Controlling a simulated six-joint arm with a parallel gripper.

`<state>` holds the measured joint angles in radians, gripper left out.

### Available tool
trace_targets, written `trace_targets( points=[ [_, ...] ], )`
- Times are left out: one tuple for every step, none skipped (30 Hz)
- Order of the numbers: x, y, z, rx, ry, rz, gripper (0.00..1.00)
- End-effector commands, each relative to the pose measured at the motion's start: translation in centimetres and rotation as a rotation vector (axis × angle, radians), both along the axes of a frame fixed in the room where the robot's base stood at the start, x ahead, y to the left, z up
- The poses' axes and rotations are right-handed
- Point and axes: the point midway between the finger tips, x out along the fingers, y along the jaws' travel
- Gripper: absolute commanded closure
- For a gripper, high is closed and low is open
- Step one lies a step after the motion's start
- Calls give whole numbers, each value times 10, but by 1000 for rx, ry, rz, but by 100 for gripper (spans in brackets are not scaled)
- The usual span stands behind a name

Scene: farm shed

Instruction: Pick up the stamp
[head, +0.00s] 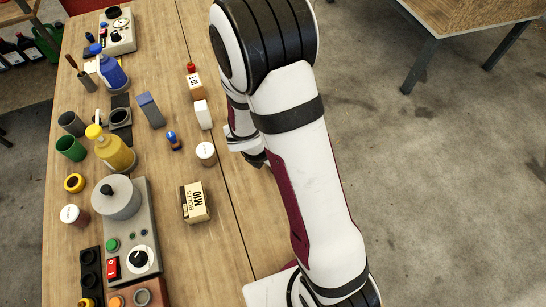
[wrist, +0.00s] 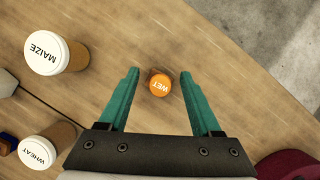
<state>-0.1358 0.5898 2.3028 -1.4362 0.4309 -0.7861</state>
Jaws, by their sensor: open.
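A small round thing with an orange top marked WET (wrist: 159,85) stands on the wooden table in the wrist view; it looks like the stamp, though its lower part is mostly hidden. My gripper (wrist: 160,75) is open, with one teal finger to each side of the orange top and a gap on both sides. The picture does not clearly show how high the fingers are above the table. In the head view my arm hides the orange thing and most of the gripper.
White-lidded jars marked MAIZE (wrist: 55,53) and WHEAT (wrist: 40,150) stand left of the fingers. In the head view, a small blue-topped piece (head: 173,140), a bolts box (head: 194,202) and a yellow bottle (head: 112,153) stand further left. The table's edge runs close on the right.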

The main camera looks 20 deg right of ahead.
Motion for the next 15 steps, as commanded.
trace_targets(
  points=[
    [0,0,0,0,0,0,35],
    [0,0,0,0,0,0,35],
    [0,0,0,0,0,0,42],
    [0,0,0,-1,-1,0,47],
    [0,0,1,-1,-1,0,53],
    [0,0,1,-1,-1,0,60],
    [0,0,1,-1,-1,0,65],
    [0,0,1,-1,-1,0,71],
    [0,0,1,-1,-1,0,78],
    [0,0,1,-1,-1,0,83],
    [0,0,1,-1,-1,0,89],
    [0,0,1,-1,-1,0,96],
    [0,0,1,-1,-1,0,100],
    [0,0,1,-1,-1,0,100],
    [0,0,1,-1,-1,0,100]
  ],
)
